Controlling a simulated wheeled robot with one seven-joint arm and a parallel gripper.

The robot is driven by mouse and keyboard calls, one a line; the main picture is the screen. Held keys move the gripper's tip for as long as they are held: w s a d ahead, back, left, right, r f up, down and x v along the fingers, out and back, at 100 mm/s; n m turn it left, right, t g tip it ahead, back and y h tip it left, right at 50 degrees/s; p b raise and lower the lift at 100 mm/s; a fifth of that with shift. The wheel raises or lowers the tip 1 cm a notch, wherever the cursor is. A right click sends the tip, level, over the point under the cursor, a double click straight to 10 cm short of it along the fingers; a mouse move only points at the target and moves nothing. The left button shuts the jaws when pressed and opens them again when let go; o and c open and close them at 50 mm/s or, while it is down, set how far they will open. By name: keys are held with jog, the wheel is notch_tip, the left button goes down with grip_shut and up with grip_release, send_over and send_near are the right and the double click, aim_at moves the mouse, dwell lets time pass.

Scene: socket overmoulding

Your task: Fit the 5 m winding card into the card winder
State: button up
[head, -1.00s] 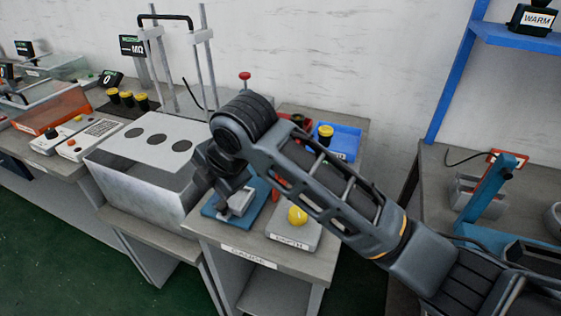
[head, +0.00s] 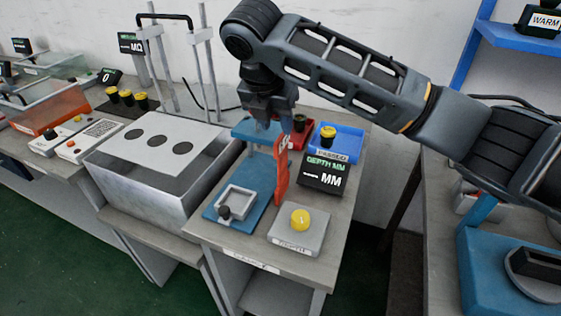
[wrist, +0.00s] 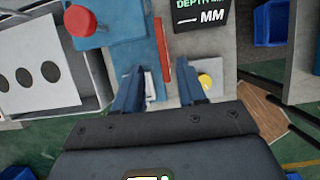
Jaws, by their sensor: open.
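I cannot pick out the 5 m winding card in either view. I cannot identify the card winder for sure; a blue machine with a round grey part and a dark slot (head: 535,263) is partly cut off at the lower right of the head view. My gripper (head: 272,126) hangs above the back of the blue gauge stand (head: 262,172), left of its orange-red upright. In the wrist view my gripper's two fingers (wrist: 160,90) are apart, with no object held between them.
The bench holds a depth display (head: 323,178), a grey box with a yellow button (head: 298,238), and a red and a blue bin (head: 340,150). A metal tank (head: 150,185) stands left. A blue shelf (head: 520,38) is at upper right.

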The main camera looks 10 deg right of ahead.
aim_at(282, 134)
jog(key=shift+w+d+f, duration=0.1)
jog(key=shift+w+f, duration=0.1)
jog(key=shift+f, duration=0.05)
jog(key=x, duration=0.2)
jog(key=p+x, duration=0.1)
jog(key=x, duration=0.4)
jog(key=shift+w+d, duration=0.1)
jog(key=shift+d, duration=0.25)
grip_shut()
